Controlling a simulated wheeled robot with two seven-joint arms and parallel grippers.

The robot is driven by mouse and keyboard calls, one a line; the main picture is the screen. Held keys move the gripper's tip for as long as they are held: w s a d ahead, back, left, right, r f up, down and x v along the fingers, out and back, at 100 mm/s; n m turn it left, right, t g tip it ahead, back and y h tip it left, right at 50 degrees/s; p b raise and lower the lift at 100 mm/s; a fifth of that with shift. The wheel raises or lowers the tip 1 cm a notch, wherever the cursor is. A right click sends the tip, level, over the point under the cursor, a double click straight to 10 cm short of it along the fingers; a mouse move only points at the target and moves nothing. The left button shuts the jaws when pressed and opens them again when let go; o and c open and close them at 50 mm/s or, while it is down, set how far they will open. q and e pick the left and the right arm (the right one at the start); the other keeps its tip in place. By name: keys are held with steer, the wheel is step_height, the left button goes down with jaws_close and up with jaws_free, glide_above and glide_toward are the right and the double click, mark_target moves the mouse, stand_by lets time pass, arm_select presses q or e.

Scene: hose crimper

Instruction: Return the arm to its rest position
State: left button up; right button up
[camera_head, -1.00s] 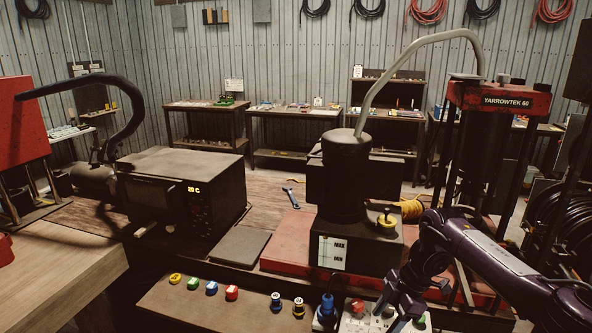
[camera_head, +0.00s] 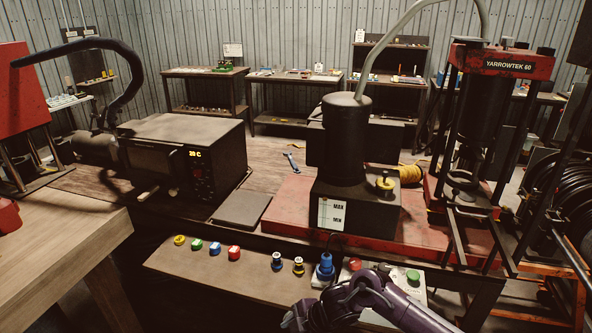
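My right arm (camera_head: 375,300), dark purple, comes in at the bottom edge, right of centre. It bends in front of the control box (camera_head: 408,290) and hides part of it. Its far end points down and left to the bottom edge, where the dark wrist is cut off, so the finger state cannot be made out. I see nothing held there. My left arm and gripper are out of view.
A sloping panel (camera_head: 225,268) with coloured buttons lies left of my arm. Behind stand the pump with its black tank (camera_head: 346,140), the red YARROWTEK 60 press (camera_head: 500,65) and an oven-like box (camera_head: 185,150). A wooden table (camera_head: 60,240) is at left.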

steer(key=s+a+r+m+t, duration=0.4)
steer(key=s+r+m, duration=0.1)
steer(key=m, duration=0.2)
steer(key=s+d+r+m+g+h, duration=0.1)
steer(key=s+d+r+m+h, duration=0.15)
steer(key=s+d+m, duration=0.7)
steer(key=s+d+r+m+g+h, duration=0.1)
steer(key=s+d+m+h, duration=0.45)
steer(key=d, duration=0.95)
step_height(320, 180, down, 33)
steer(key=s+n+g+y+b, duration=0.2)
steer(key=s+b, duration=0.1)
steer(key=b, duration=0.1)
steer(key=s+d+f+b, duration=0.3)
steer(key=s+f+b, duration=0.1)
steer(key=s+f, duration=1.6)
step_height(320, 180, down, 3)
steer(key=shift+d+f+n+g, duration=0.1)
steer(key=shift+d+n+g, duration=0.1)
steer(key=shift+n+g, duration=0.15)
